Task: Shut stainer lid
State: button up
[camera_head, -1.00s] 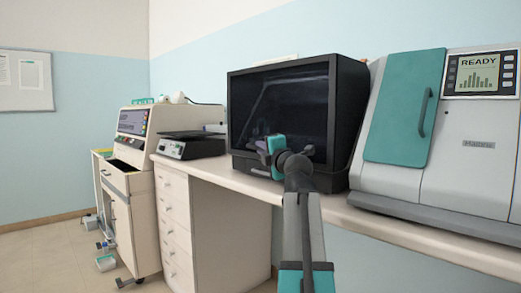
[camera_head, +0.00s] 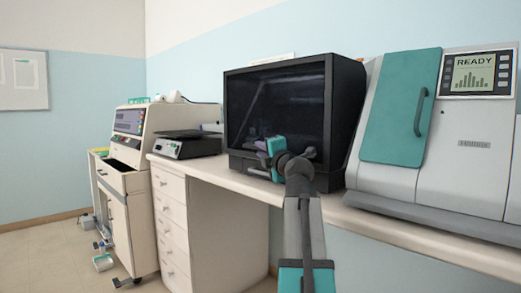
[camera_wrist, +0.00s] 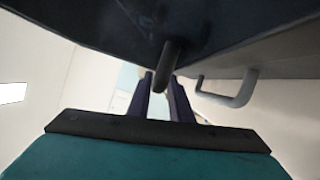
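The black machine (camera_head: 288,100) with a dark glassy front stands on the bench; it may be the stainer, but no label shows. Its front looks flat and closed in the head view, though I cannot tell for sure. My gripper (camera_head: 262,146) is in front of its lower front edge. In the wrist view a dark panel (camera_wrist: 100,25) fills the top. A dark rounded bar (camera_wrist: 166,65) hangs from it, in line with the gap between my purple fingers (camera_wrist: 162,98). The fingers stand apart; whether they touch the bar is unclear. A grey handle (camera_wrist: 235,95) shows to the right.
A grey machine (camera_head: 475,160) with a teal door (camera_head: 400,110) and a READY screen (camera_head: 479,72) stands close at right. A flat dark device (camera_head: 186,143) sits at left on the bench (camera_head: 232,178). A cream cabinet with an open drawer (camera_head: 122,178) stands farther left.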

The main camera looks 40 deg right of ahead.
jog(key=r+p+v, duration=0.1)
jog(key=p+v, duration=0.1)
jog(key=v, duration=0.9)
jog(key=shift+s+a+f+p, duration=0.2)
jog(key=shift+s+f+p, duration=0.2)
jog(key=shift+f, duration=0.1)
dwell(0.3)
